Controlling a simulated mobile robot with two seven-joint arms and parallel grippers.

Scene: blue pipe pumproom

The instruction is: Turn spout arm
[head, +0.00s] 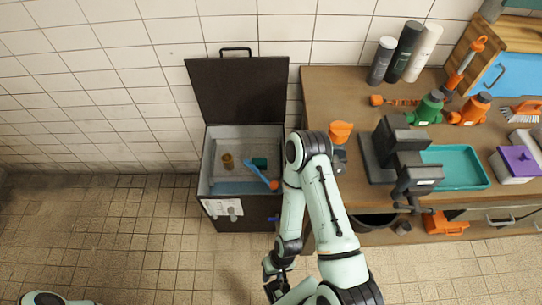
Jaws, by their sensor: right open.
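A dark grey machine (392,138) stands on the wooden bench. A blocky dark arm (418,178) reaches from it toward the bench's front edge, beside a teal tray. This looks like the spout arm, but I cannot tell for sure. A small black handle hangs at its front end. My right arm folds up and back down left of the machine. My right gripper (275,283) is at the bottom middle, over the floor, open, well away from the machine. Its fingertips are small and partly hidden by my arm. My left gripper is out of view.
A dark bin (203,165) with its lid raised holds a blue tool and small items. The bench (335,85) carries dark and white cylinders, green and orange fittings, the teal tray (455,167) and a purple-topped box (515,162).

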